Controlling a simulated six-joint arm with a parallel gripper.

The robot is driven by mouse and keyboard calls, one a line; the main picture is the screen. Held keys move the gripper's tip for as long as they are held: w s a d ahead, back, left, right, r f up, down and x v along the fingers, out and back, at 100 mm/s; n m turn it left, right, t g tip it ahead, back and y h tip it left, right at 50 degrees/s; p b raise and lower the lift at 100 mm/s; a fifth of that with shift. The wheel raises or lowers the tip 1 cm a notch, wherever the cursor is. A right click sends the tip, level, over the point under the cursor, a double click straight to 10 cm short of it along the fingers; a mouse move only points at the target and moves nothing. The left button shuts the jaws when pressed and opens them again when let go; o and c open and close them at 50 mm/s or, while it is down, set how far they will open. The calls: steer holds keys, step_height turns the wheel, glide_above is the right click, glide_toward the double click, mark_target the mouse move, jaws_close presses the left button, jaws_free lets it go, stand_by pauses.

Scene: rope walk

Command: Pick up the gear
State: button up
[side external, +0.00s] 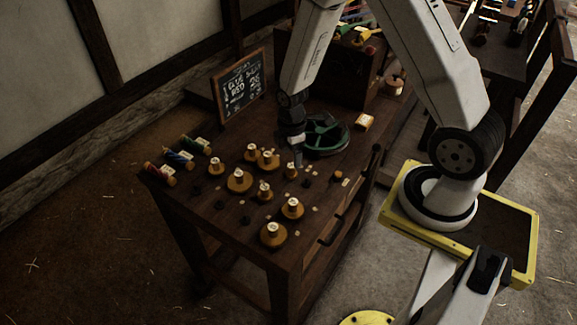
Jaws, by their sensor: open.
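My gripper (297,158) points down over the middle of the wooden cart top (180,205), above or close behind the wooden pieces. Its fingers are small and dark here, and I see nothing held between them. Several round wooden pieces with pale tops, such as one (239,180) at left and one (273,234) at front, stand on the cart. Small dark round pieces (220,204) lie among them. I cannot tell for sure which piece is the gear.
A chalkboard sign (240,84) stands at the back left of the cart. Colored spools (179,157) lie at the left edge. A dark wooden crate (330,70) stands behind. The cart's front left corner is mostly clear.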

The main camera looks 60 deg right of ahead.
mark_target(292, 165)
steer(key=shift+f, duration=0.25)
steer(key=shift+d+f, duration=0.1)
steer(key=shift+f, duration=2.4)
jaws_close()
